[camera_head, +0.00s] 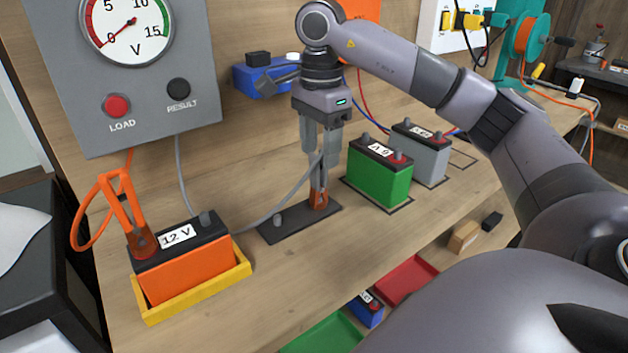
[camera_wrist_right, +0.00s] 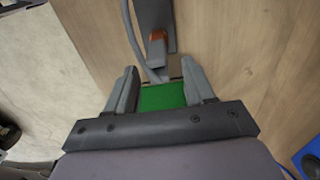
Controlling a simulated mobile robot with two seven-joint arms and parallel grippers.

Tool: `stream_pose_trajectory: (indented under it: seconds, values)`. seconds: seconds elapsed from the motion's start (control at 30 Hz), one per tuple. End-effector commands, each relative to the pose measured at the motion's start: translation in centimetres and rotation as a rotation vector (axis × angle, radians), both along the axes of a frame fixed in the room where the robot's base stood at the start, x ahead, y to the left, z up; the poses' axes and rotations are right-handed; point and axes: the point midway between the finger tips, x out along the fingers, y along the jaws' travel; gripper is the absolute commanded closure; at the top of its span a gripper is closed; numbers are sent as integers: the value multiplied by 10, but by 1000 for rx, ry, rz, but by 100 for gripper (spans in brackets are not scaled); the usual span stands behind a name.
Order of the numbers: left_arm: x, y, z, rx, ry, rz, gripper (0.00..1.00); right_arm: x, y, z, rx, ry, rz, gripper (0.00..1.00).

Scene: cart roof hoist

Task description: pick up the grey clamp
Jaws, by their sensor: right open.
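The grey clamp (camera_head: 318,180) stands upright on a dark flat plate (camera_head: 283,231), with its orange jaw end down and a grey cable running from it. My right gripper (camera_head: 320,150) points down, directly above the clamp in the head view, with its fingers around or just above the handle tops; I cannot tell which. In the right wrist view the gripper (camera_wrist_right: 161,85) is open, its fingers apart. The clamp's grey and orange parts (camera_wrist_right: 157,48) show beyond the fingertips there. My left gripper is not in view.
An orange 12 V battery (camera_head: 190,272) sits in a yellow tray (camera_head: 205,299) with an orange clamp (camera_head: 125,205) on it. A green battery (camera_head: 380,178) and a grey battery (camera_head: 425,158) stand right of the clamp. The load meter (camera_head: 140,70) is behind left.

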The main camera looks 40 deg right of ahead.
Motion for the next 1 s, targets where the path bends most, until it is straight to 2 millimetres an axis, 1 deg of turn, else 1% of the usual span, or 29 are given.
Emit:
stream_pose_trajectory:
  seconds: [0.17,0.3,0.4,0.5,0.7,0.77,0.8,0.87,1.0]
  values:
    - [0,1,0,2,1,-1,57,-1,1,-22,-1,3,0,47]
    - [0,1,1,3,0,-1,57,-2,3,-44,0,4,0,47]
    - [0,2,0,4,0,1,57,-1,3,-56,-1,3,-1,47]
    - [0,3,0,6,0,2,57,-1,3,-60,0,1,-1,47]
    - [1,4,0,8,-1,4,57,-1,3,-61,0,0,0,47]
    - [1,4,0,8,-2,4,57,-1,3,-60,0,1,0,66]
    - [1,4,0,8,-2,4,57,-1,3,-60,0,1,0,79]
    - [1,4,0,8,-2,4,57,-1,3,-60,0,1,0,99]
    - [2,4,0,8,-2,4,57,-1,3,-60,1,0,0,100]
